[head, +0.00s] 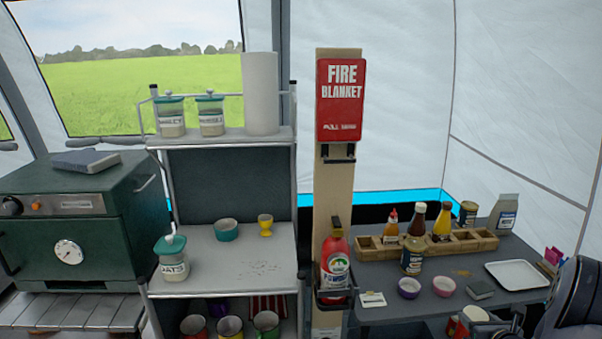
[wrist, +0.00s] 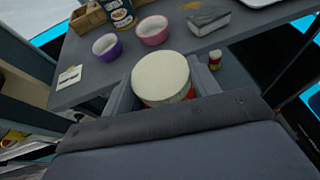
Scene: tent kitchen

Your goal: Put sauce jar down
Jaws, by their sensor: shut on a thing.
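The sauce jar (wrist: 162,76) has a round cream lid and a red body under it. In the wrist view it sits between the two fingers of my gripper (wrist: 157,92), which is shut on it. The jar appears in front of the near edge of the grey table (wrist: 115,75), with its lower part hidden. In the head view a pale lid (head: 476,313) shows at the table's front edge beside my arm. The fingers there are hard to make out.
The table holds a purple bowl (head: 409,288), a pink bowl (head: 444,286), a grey block (head: 480,290), a white tray (head: 517,275), a labelled jar (head: 411,256) and a wooden rack (head: 376,249) with bottles. A small red jar (wrist: 215,60) stands lower, beyond my gripper.

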